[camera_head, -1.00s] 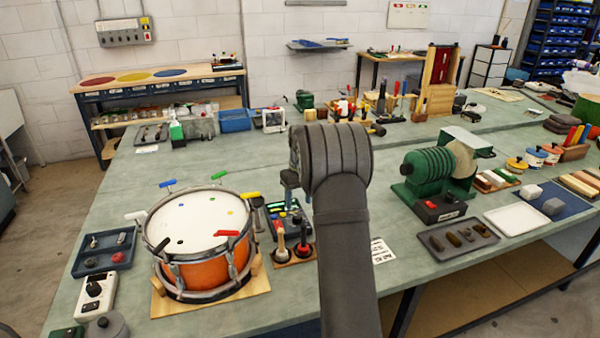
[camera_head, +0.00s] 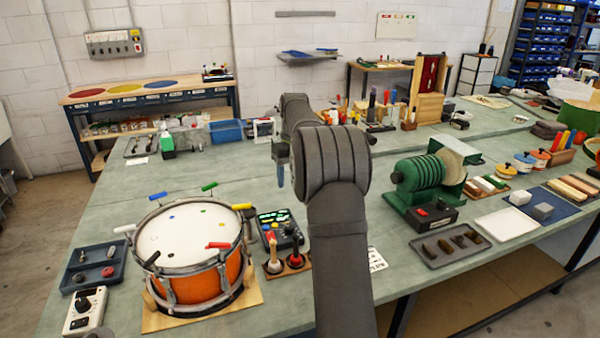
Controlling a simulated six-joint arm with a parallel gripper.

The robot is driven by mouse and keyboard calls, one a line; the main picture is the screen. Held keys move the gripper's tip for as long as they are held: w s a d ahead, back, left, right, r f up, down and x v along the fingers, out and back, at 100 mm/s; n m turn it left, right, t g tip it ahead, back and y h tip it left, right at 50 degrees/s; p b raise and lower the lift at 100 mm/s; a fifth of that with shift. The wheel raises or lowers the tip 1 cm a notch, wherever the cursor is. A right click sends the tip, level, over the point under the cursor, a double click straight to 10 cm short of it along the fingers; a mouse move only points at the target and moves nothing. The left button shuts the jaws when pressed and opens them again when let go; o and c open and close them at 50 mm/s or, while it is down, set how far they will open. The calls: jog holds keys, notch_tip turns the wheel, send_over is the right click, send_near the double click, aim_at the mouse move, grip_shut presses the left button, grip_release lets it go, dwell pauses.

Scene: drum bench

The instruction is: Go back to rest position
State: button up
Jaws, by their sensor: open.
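My arm rises from the bottom middle of the head view and bends at a ribbed dark joint. My gripper (camera_head: 281,174) shows only in part at the left of this joint, pointing down above the bench; the rest is hidden behind my arm. It is open, and nothing shows held in it. The orange drum (camera_head: 190,238) stands on a wooden board at the front left, apart from my gripper.
The green bench (camera_head: 105,210) has free room behind the drum. A green machine (camera_head: 425,177) stands right of my arm. A blue-grey tray (camera_head: 93,266) lies left of the drum.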

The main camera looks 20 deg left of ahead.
aim_at(290, 226)
jog(key=shift+f, duration=0.15)
jog(key=f, duration=1.7)
jog(key=shift+s+a+f, duration=0.1)
jog(key=shift+s+a, duration=0.2)
jog(key=shift+s, duration=0.1)
jog(key=shift+f, duration=0.25)
jog(key=shift+r+m, duration=0.2)
jog(key=shift+m, duration=0.3)
jog(key=m, duration=1)
jog(key=shift+s+d+m, duration=0.1)
jog(key=shift+m, duration=0.3)
jog(key=shift+r, duration=1.1)
jog(key=shift+f, duration=0.1)
